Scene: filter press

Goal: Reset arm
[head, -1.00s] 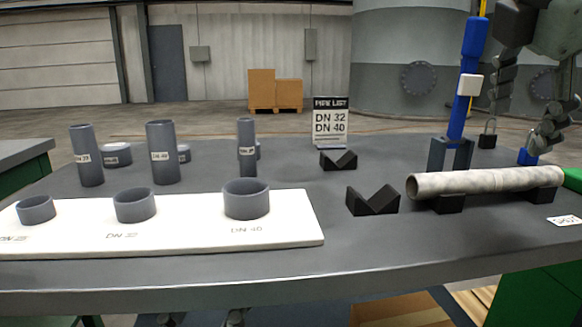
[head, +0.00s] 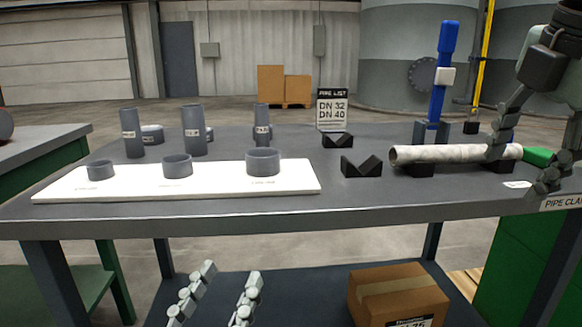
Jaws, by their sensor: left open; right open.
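My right gripper (head: 525,155) is at the right of the head view, open with nothing between its fingers. One finger overlaps the right part of the mottled pale pipe (head: 440,154); I cannot tell whether it touches. The pipe lies level on black supports. My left gripper (head: 220,292) is at the bottom left, open and empty, its two fingers pointing up in front of the table, lower in the picture than the table top (head: 300,203).
A white board (head: 120,188) carries several grey rings. Several grey pipe pieces (head: 194,130) stand behind it. Black V-blocks (head: 361,167) and a blue upright tool (head: 438,85) are near the pipe. A cardboard box (head: 400,292) is below the table top.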

